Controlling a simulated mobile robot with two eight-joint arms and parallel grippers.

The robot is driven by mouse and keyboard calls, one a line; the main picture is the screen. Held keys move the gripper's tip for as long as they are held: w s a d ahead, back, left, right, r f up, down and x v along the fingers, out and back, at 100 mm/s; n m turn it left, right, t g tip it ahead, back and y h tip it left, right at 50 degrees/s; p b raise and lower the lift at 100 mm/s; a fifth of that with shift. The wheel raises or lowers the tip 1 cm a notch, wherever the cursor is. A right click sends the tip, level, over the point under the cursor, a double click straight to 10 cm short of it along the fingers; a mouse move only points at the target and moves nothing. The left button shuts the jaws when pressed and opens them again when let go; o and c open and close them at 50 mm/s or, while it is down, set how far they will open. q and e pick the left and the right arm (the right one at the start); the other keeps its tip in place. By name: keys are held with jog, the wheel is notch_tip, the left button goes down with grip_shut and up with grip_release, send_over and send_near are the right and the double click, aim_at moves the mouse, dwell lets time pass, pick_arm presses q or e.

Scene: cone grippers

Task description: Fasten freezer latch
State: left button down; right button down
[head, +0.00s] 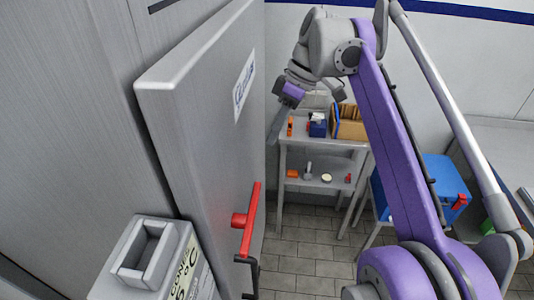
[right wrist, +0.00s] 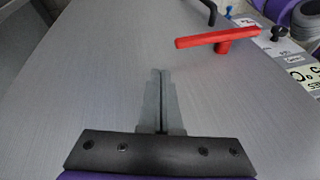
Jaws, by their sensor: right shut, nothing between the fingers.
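The grey freezer door (head: 190,110) stands at the left in the head view, its thick edge proud of the grey panel behind it. I cannot tell whether it is fully closed. The red latch handle (head: 249,222) sits on its face, low down, with a black piece (head: 247,268) below it. In the right wrist view the door face (right wrist: 90,80) fills most of the picture, with the red handle (right wrist: 218,39) at upper right. My right gripper (head: 272,135) is shut and empty, beside the door face and above the handle; its fingers (right wrist: 160,73) point along the door. My left gripper is out of view.
A grey box (head: 138,262) with a label stands at lower left. A shelf table (head: 320,186) with small items and a cardboard box (head: 350,124) stands behind my right arm. A blue cooler (head: 437,180) is at right. Tiled floor (head: 305,255) is clear between door and shelf.

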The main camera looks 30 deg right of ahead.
jog(key=shift+w+d+r, duration=0.25)
jog(key=shift+d+r, duration=0.15)
jog(key=shift+d, duration=0.15)
jog(key=shift+w+d+r, duration=0.25)
jog(key=shift+d+r, duration=0.15)
jog(key=shift+d, duration=0.15)
